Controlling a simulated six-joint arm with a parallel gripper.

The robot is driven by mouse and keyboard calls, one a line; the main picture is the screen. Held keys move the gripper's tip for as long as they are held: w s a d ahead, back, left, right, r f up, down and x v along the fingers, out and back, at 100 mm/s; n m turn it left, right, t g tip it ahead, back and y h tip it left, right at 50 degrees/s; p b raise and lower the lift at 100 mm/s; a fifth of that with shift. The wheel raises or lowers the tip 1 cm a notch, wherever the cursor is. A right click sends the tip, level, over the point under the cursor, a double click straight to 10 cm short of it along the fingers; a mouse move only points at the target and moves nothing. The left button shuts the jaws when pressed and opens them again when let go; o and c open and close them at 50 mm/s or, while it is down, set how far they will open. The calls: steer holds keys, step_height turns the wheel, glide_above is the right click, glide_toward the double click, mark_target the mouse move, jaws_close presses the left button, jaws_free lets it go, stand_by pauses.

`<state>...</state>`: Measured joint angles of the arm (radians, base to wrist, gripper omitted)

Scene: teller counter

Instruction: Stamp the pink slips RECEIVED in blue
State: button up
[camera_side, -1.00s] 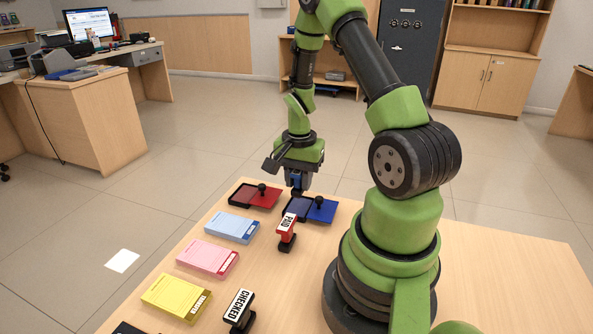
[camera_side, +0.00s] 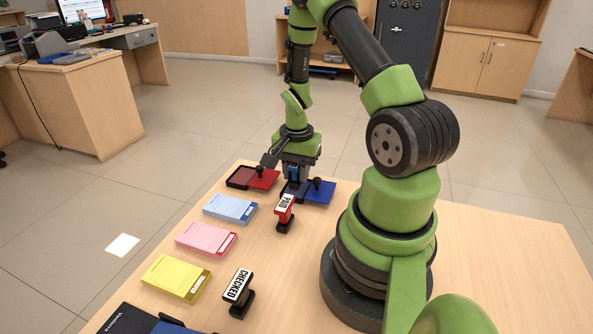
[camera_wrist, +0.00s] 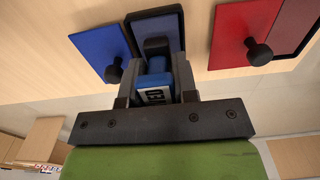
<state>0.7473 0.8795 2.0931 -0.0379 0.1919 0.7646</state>
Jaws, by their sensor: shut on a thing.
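My gripper (camera_side: 295,180) is shut on a blue stamp with a white label, and the stamp (camera_wrist: 156,82) shows between the fingers in the wrist view. The stamp's dark base is over the blue ink pad (camera_wrist: 165,22); I cannot tell whether it touches. The pad's blue lid (camera_side: 320,190) lies open to the right. The pink slips (camera_side: 205,238) lie in a stack on the counter, between the blue slips (camera_side: 230,207) and the yellow slips (camera_side: 176,277). The blue stamp is mostly hidden by my gripper in the side view.
The open red ink pad (camera_side: 262,178) is just left of my gripper. A red PAID stamp (camera_side: 285,212) stands in front of the blue pad. A black CHECKED stamp (camera_side: 238,292) stands near the yellow slips.

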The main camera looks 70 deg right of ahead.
steer(key=shift+f, duration=0.6)
stand_by(1.3)
steer(key=shift+r, duration=3.05)
steer(key=w+a, duration=0.2)
steer(key=a, duration=0.1)
steer(key=w+a, duration=0.2)
steer(key=a, duration=0.1)
steer(key=w+a, duration=0.3)
steer(key=shift+r, duration=0.35)
steer(key=w+a, duration=0.1)
steer(key=a, duration=0.2)
steer(key=w+a, duration=0.1)
steer(key=a, duration=0.3)
steer(key=w+a, duration=0.1)
steer(key=a, duration=0.3)
steer(key=shift+a, duration=0.15)
steer(key=shift+f, duration=2.65)
